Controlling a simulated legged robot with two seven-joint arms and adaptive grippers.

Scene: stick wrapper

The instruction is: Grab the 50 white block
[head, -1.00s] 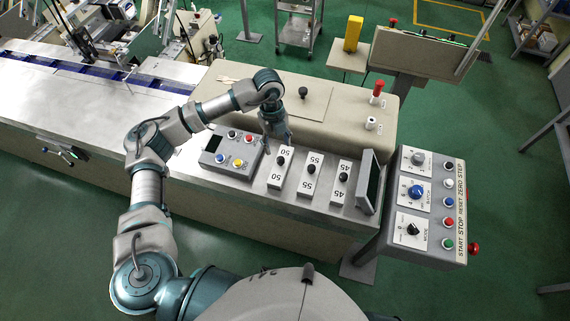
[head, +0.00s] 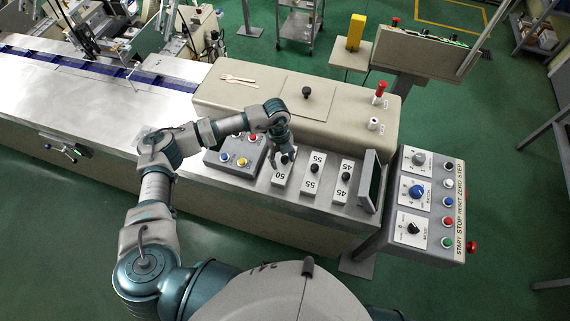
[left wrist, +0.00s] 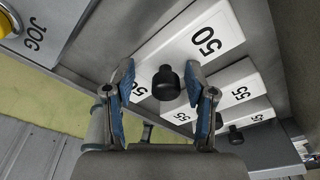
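The white 50 block (head: 282,173) lies on the metal ledge, leftmost of three white blocks. Its black knob is largely hidden by my left gripper (head: 284,158) in the head view. In the left wrist view the 50 block (left wrist: 190,45) shows its printed numbers and its black knob (left wrist: 166,84). The knob stands between the two blue-padded fingers of my left gripper (left wrist: 160,78). The fingers are open, with a visible gap on both sides of the knob. My right gripper is not in view.
The 55 block (head: 312,174) and 45 block (head: 343,183) lie to the right. A grey button box (head: 236,157) is close on the left. A raised beige housing (head: 250,101) stands behind. A tilted screen (head: 369,181) and a control panel (head: 424,205) are further right.

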